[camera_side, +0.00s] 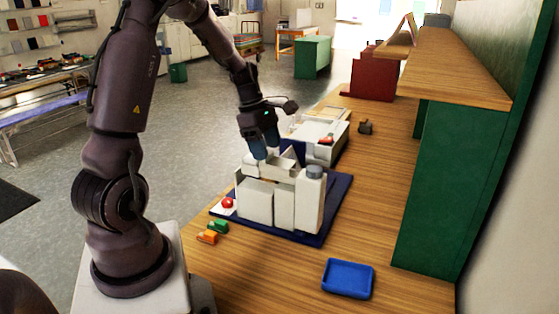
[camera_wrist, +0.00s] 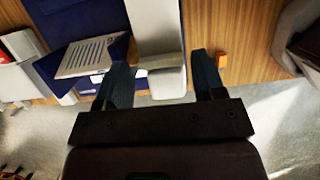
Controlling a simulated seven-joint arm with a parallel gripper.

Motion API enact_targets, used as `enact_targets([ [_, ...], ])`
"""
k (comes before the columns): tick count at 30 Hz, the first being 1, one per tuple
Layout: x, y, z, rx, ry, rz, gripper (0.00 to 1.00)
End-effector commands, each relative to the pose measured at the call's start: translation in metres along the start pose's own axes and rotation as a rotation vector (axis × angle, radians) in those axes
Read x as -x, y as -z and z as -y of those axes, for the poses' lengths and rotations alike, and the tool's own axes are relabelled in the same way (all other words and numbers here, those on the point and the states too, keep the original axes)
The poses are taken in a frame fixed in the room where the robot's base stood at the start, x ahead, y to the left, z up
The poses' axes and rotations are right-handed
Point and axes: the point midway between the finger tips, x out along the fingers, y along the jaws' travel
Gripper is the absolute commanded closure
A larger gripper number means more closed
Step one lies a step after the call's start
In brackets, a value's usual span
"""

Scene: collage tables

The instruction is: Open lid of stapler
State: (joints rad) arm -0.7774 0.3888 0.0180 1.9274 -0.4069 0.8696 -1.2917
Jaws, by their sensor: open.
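I cannot clearly pick out a stapler. In the side view, a cluster of pale grey, blocky parts (camera_side: 258,203) stands on a dark blue mat (camera_side: 318,227). My gripper (camera_side: 265,146) points down just above the cluster's back left part, with its dark blue fingers apart. In the wrist view, a long pale grey part (camera_wrist: 155,30) with a bent end lies between and beyond my open fingers (camera_wrist: 160,62). I cannot tell whether they touch it.
A red ball (camera_side: 227,202) is at the mat's left edge. A blue tray (camera_side: 348,278) is at front right. A pale bin (camera_side: 322,138) stands behind. A green shelf unit (camera_side: 447,185) borders the right.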

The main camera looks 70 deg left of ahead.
Motion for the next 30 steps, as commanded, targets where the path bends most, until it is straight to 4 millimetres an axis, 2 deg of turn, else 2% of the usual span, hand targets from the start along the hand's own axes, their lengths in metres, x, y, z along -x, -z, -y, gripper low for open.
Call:
enact_targets([
  [30, -0.0085, 0.0027, 0.0002, -0.001, 0.001, -0.001, 0.37],
])
